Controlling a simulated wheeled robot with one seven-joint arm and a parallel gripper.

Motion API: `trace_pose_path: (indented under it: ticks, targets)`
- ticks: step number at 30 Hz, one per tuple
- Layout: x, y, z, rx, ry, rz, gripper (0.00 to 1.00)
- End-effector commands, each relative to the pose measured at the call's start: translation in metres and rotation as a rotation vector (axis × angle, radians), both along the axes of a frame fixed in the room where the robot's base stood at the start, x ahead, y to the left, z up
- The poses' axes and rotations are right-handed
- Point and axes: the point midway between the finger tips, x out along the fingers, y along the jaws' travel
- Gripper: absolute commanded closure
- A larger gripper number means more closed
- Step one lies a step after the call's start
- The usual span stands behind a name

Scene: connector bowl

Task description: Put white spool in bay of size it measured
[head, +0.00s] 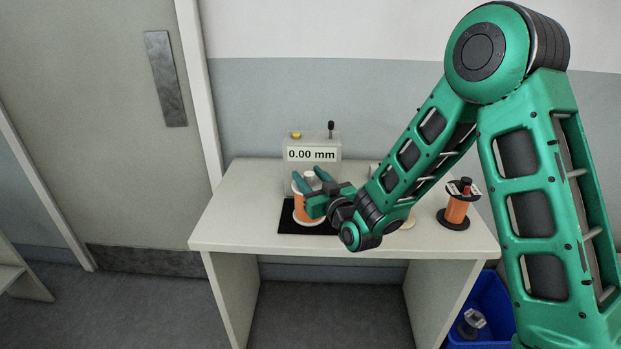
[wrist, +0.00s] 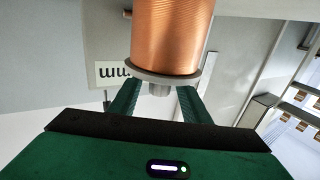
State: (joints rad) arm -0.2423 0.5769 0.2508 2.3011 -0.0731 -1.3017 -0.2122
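The white spool (head: 309,214), wound with copper-orange wire, stands upright on a black mat (head: 290,217) on the table. My gripper (head: 310,179) is at the spool's upper part, fingers apart, partly covering it. In the wrist view a copper-wound spool (wrist: 170,40) with a pale flange and short hub fills the top middle. The fingers (wrist: 157,104) sit on either side of the hub with gaps visible. Whether they touch the flange is unclear. The gauge behind (head: 312,155) reads 0.00 mm. I cannot make out labelled bays.
My arm hides part of the table, including most of a tan disc (head: 408,221). A blue bin (head: 485,303) holding a grey object is on the floor. The table's left side is clear.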

Motion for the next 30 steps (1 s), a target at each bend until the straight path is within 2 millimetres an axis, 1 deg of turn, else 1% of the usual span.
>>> trace_pose_path:
  ticks: [5, 8, 13, 25, 30]
  targets:
    - [0.0, 0.0, -0.003, 0.0, 0.001, 0.0, 0.57]
    - [-0.006, -0.002, -0.003, -0.003, 0.001, 0.002, 0.57]
    - [-0.023, -0.01, -0.003, -0.002, 0.001, 0.001, 0.57]
    - [-0.035, -0.015, -0.001, -0.001, 0.0, 0.0, 0.57]
    - [-0.039, -0.016, -0.005, -0.005, 0.006, 0.001, 0.57]
